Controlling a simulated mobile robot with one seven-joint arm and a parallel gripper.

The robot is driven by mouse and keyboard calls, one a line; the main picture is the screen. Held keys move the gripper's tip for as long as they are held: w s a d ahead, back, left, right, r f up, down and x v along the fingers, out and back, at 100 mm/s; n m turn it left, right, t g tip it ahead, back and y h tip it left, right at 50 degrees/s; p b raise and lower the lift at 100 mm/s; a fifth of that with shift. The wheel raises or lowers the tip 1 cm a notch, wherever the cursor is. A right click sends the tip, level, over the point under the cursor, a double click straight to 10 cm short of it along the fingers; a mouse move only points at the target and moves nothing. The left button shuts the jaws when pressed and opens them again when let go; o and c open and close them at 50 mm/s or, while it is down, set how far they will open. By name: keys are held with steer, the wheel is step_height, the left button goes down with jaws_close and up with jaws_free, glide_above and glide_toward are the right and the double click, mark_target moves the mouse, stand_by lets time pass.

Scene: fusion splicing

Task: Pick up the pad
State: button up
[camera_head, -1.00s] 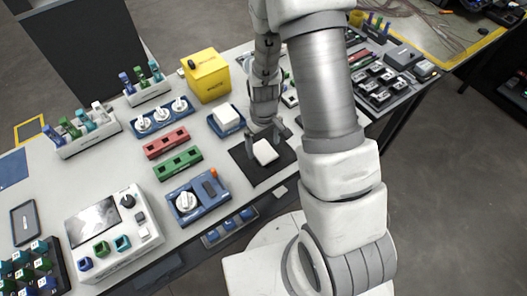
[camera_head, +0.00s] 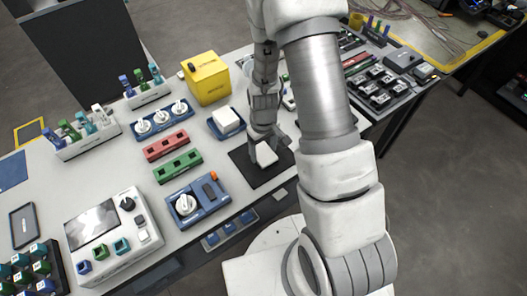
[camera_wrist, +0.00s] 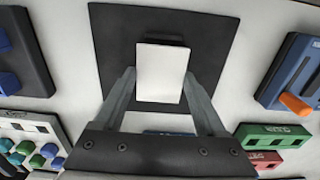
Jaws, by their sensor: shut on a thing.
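The white pad (camera_head: 266,155) is at the dark square mat (camera_head: 243,171) near the table's front edge. My gripper (camera_head: 264,144) points down over the mat and is shut on the pad. In the wrist view the pad (camera_wrist: 160,76) sits between my two fingers, one on each side, with the dark mat (camera_wrist: 115,35) behind it. I cannot tell whether the pad still touches the mat. A second white block (camera_head: 226,119) rests on a blue tray behind and to the left.
A blue device with a white dial (camera_head: 187,205) stands left of the mat. Green (camera_head: 178,165) and red (camera_head: 166,144) racks lie farther left. A yellow box (camera_head: 206,76) stands at the back. Trays of dark parts lie to the right, beyond my arm.

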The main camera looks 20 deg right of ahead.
mark_target(263, 154)
step_height(263, 154, up, 4)
steer(key=shift+r, duration=0.2)
steer(key=s+d+r, duration=0.5)
steer(key=d+r, duration=0.1)
steer(key=d, duration=0.4)
steer(key=shift+d+r, duration=0.3)
